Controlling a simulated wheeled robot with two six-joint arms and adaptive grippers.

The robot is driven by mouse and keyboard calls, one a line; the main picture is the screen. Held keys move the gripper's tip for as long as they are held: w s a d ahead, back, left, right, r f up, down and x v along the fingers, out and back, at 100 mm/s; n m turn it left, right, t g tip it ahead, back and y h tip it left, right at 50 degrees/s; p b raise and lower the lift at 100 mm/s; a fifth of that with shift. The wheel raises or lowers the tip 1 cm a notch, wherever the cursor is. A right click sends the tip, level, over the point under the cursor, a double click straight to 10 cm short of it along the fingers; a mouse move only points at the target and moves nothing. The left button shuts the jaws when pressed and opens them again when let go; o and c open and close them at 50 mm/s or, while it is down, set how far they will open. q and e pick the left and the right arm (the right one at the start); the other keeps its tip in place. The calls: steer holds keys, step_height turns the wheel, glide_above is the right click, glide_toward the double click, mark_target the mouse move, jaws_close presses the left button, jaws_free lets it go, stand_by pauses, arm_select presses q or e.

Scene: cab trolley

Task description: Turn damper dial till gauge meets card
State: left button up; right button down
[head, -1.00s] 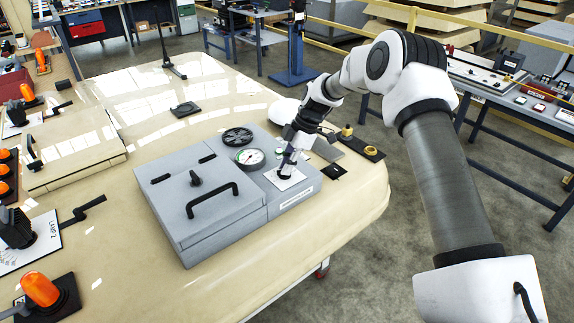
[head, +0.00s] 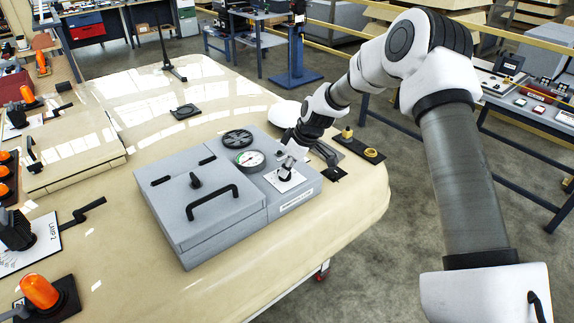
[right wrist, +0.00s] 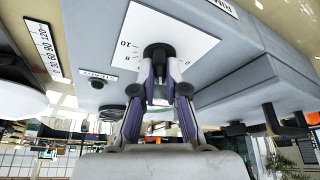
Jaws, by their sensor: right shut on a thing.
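The grey damper box (head: 222,205) stands on the cream panel. Its round gauge (head: 249,159) has a white face with a green part; the needle is too small to read. The black dial sits on a white numbered plate (head: 283,182), right of the gauge; in the right wrist view the dial (right wrist: 158,52) is clear, with numbers on its plate (right wrist: 140,30). My right gripper (head: 286,168) is shut on the dial from above, its two fingers (right wrist: 159,75) on either side. I cannot pick out the card for sure. My left gripper is out of view.
A black vented wheel (head: 237,137) lies behind the gauge. A black handle (head: 212,201) stands up from the box's left lid. A dark plate with brass parts (head: 360,150) lies right of the box. Orange lamps (head: 40,289) line the left side.

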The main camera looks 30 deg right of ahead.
steer(key=shift+s+a+m+h+p, duration=0.2)
steer(key=shift+m+h+p, duration=0.2)
steer(key=shift+m+p, duration=0.7)
steer(key=shift+f+m+h+p, duration=0.2)
steer(key=shift+m+h+p, duration=0.1)
steer(key=shift+m+p, duration=0.4)
steer(key=c, duration=1.3)
jaws_free()
steer(key=shift+c, duration=0.2)
steer(key=shift+o, duration=0.7)
steer(key=shift+w+d, duration=0.1)
steer(key=shift+w, duration=0.1)
steer(key=shift+r, duration=0.15)
